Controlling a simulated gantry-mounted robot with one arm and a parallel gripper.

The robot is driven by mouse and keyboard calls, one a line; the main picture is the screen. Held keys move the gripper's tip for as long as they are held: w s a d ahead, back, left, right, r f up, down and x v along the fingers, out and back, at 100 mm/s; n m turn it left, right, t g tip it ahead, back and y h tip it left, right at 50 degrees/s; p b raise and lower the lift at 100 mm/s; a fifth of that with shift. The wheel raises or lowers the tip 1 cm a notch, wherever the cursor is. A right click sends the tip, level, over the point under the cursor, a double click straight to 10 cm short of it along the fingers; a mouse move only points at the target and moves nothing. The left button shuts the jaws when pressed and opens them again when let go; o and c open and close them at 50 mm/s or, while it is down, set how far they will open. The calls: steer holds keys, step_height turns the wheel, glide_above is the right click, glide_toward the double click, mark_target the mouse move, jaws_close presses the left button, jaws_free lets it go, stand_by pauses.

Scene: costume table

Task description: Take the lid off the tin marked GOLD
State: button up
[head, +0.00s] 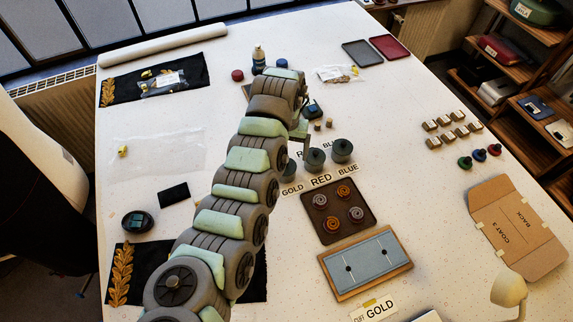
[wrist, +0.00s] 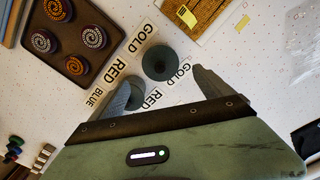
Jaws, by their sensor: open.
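Three dark grey-green tins with knobbed lids stand in a row mid-table in the head view, behind the labels GOLD, RED and BLUE. The GOLD tin (head: 289,170) is partly hidden by my arm. The RED tin (head: 315,161) and BLUE tin (head: 341,151) stand to its right. In the wrist view the GOLD tin (wrist: 158,62), seen from above with its lid on, lies by its label (wrist: 141,38). My gripper (wrist: 160,77) is open, with the GOLD tin showing between and just beyond its fingertips. The left finger is close beside the RED tin (wrist: 136,97); the BLUE tin is hidden there.
A dark tray (head: 337,207) of coiled cords lies in front of the labels, with a wood-framed blue board (head: 366,262) nearer. Small blocks (head: 434,142) and a cardboard piece (head: 515,228) lie right. A dark cloth (head: 119,276) lies left.

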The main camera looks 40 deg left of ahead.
steer(key=f, duration=0.3)
steer(key=f+p, duration=0.1)
steer(key=shift+s+d+f, duration=0.1)
steer(key=shift+s+f, duration=0.2)
steer(key=shift+s, duration=0.1)
steer(key=shift+w+f, duration=0.1)
steer(key=shift+f, duration=0.3)
steer(key=shift+c, duration=0.4)
steer(key=c, duration=1.3)
